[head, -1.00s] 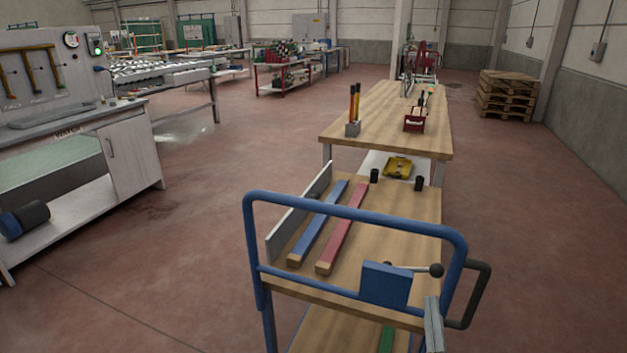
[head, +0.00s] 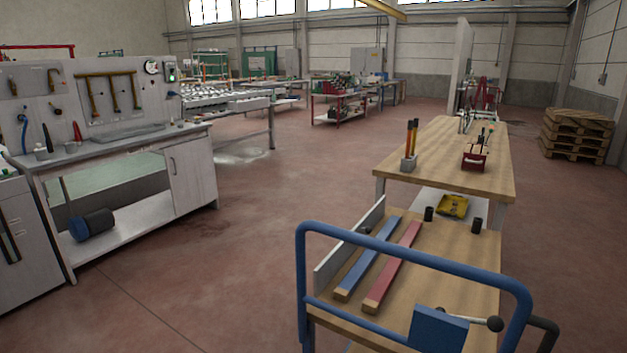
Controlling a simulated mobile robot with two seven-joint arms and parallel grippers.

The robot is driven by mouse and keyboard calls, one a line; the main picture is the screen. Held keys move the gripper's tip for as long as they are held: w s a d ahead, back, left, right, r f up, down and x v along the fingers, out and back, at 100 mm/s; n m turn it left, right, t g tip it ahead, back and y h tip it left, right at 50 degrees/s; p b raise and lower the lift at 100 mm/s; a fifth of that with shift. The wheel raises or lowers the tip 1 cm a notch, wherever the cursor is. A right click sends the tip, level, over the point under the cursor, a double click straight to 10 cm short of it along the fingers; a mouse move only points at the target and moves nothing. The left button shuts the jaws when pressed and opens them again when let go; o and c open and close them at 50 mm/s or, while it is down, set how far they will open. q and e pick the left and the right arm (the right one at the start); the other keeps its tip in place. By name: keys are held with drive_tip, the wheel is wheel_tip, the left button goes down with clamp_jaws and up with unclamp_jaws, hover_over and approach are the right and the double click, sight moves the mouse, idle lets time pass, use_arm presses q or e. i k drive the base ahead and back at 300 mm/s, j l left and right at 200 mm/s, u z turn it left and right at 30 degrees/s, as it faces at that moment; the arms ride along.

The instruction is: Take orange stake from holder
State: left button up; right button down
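A small grey block-shaped holder (head: 408,163) stands on the near left corner of the long wooden table. Upright thin stakes stand in it, close together. They look orange to yellow with dark tops, and an orange stake (head: 414,138) is among them. At this distance I cannot clearly tell the stakes apart. Neither of my grippers is in view.
A blue-railed cart (head: 302,275) carrying blue (head: 368,258) and red (head: 393,266) bars stands in front of the wooden table (head: 470,150). A red rack (head: 474,160) is on the table. A grey workbench (head: 190,170) stands left. The floor between is clear.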

sight(410, 127)
drive_tip(key=i+l+z, duration=0.25)
drive_tip(key=i, duration=0.25)
drive_tip(key=i+l+z, duration=0.1)
drive_tip(key=i+z, duration=0.2)
drive_tip(key=i, duration=0.25)
drive_tip(key=u, duration=0.5)
drive_tip(key=j+u, duration=0.45)
drive_tip(key=i+j+u, duration=0.15)
drive_tip(key=j+u, duration=0.25)
drive_tip(key=j, duration=0.15)
drive_tip(key=i+j+z, duration=0.15)
drive_tip(key=i+j, duration=1)
drive_tip(key=i+l+z, duration=0.15)
drive_tip(key=i+z, duration=0.25)
drive_tip(key=i+l+z, duration=0.1)
drive_tip(key=i+z, duration=0.5)
drive_tip(key=z, duration=0.15)
drive_tip(key=i+j+z, duration=0.15)
drive_tip(key=i+z, duration=0.5)
drive_tip(key=i, duration=0.15)
drive_tip(key=i+z, duration=0.3)
drive_tip(key=i, duration=0.15)
drive_tip(key=i+j+z, duration=0.3)
drive_tip(key=i, duration=0.15)
